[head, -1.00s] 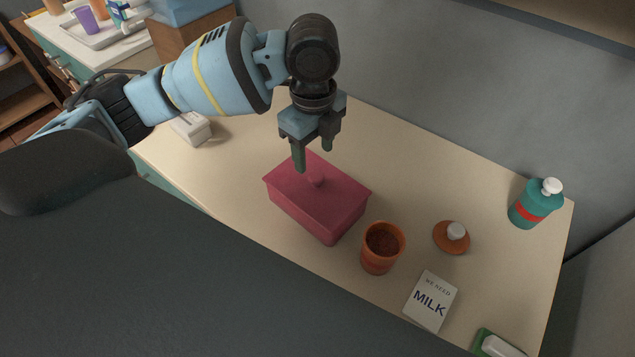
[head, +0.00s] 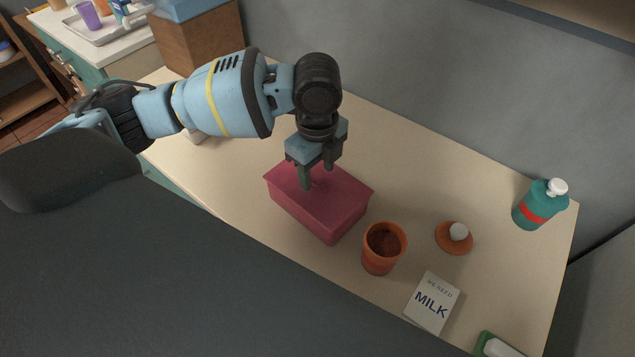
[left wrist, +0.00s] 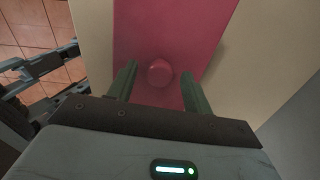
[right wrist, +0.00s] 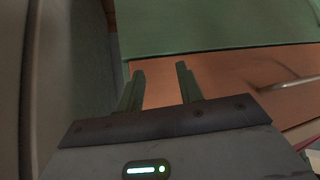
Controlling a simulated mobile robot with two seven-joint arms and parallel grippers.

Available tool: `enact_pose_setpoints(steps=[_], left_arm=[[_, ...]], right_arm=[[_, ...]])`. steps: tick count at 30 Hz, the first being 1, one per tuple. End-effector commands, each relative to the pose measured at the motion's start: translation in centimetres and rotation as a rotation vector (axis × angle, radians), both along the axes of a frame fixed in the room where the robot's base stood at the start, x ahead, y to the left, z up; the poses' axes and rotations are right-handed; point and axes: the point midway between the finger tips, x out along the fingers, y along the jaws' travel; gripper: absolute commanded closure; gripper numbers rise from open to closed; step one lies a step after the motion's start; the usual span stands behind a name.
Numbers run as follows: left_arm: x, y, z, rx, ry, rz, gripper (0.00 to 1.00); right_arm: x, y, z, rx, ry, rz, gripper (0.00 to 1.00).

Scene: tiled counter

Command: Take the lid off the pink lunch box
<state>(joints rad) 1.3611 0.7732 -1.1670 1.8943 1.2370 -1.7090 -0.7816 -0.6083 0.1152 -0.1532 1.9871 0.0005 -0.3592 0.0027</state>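The pink lunch box (head: 318,211) stands on the counter with its lid (head: 345,193) on. In the left wrist view the lid (left wrist: 172,30) shows a round pink knob (left wrist: 160,72) in its middle. My left gripper (head: 318,180) points down over the lid, its fingers at about the knob. In the left wrist view the left gripper (left wrist: 160,78) is open, with one finger on each side of the knob and a gap to both. My right gripper (right wrist: 160,76) is open and empty, low beside a cabinet front; it is not in the head view.
An orange pot (head: 381,247) stands close to the box's right. An orange disc with a white knob (head: 455,237), a milk note (head: 432,302) and a teal bottle (head: 540,205) are further right. A green cabinet panel (right wrist: 220,28) is ahead of my right gripper.

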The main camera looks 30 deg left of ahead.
Motion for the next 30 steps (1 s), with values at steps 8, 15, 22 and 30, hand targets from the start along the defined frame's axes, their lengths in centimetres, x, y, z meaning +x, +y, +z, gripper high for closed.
enact_pose_setpoints(steps=[8, 15, 22, 30], left_arm=[[0.0, 0.0, 0.0, 0.000, 0.000, 0.000, 0.87], [0.0, 0.0, 0.0, 0.000, 0.000, 0.000, 0.94], [0.0, 0.0, 0.8, 0.000, -0.001, 0.000, 0.94], [-0.8, 0.1, 3.7, 0.000, 0.001, -0.003, 0.94]], right_arm=[[0.0, -0.1, 0.0, -0.002, -0.001, 0.002, 0.64], [0.1, -0.1, 0.0, -0.001, -0.001, 0.001, 0.64], [0.1, 0.0, 0.1, -0.001, -0.003, 0.001, 0.64], [0.5, 0.1, 0.6, 0.003, -0.012, -0.004, 0.64]])
